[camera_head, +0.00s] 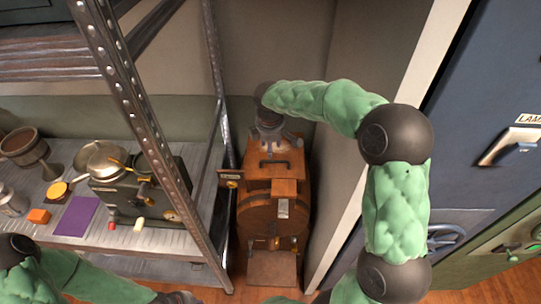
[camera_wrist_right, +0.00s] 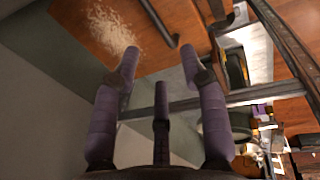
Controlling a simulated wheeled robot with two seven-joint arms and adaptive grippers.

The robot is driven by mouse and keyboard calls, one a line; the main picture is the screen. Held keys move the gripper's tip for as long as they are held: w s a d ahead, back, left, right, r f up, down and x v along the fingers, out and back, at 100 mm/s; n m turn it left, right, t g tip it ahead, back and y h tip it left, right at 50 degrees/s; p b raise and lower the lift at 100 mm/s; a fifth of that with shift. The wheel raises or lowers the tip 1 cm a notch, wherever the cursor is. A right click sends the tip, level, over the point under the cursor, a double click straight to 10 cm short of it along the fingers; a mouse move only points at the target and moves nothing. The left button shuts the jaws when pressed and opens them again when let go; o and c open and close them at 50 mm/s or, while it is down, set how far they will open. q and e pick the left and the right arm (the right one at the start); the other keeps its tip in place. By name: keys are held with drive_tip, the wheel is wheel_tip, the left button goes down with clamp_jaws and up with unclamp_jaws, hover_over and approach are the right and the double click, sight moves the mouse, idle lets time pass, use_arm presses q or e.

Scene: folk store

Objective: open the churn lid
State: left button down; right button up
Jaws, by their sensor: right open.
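The wooden churn (camera_head: 272,215) stands on the floor in the gap between the metal shelf and the white panel. Its orange-brown lid (camera_head: 290,172) is on top and looks closed. A dark bar handle (camera_head: 274,163) is on the lid. My right gripper (camera_head: 272,138) is over the back of the lid. In the right wrist view my right gripper (camera_wrist_right: 160,65) has its purple fingers spread with nothing between them. The lid (camera_wrist_right: 85,28) and its handle (camera_wrist_right: 160,22) lie beyond the fingertips. My left gripper (camera_head: 178,297) is at the bottom edge, mostly cut off.
A metal shelf (camera_head: 160,239) on the left holds a goblet (camera_head: 26,148), a pan (camera_head: 102,160), a purple cloth (camera_head: 77,216) and a dark machine (camera_head: 150,190). Its riveted post (camera_head: 150,130) stands left of the churn. A blue cabinet (camera_head: 470,130) is at right.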

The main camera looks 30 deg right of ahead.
sight(271, 161)
drive_tip(key=f, duration=0.2)
drive_tip(key=w+f, duration=0.1)
drive_tip(key=f, duration=0.2)
drive_tip(key=d+f, duration=0.1)
drive_tip(key=f, duration=0.2)
drive_tip(key=shift+w+f, duration=0.1)
drive_tip(key=shift+w, duration=0.15)
clamp_jaws()
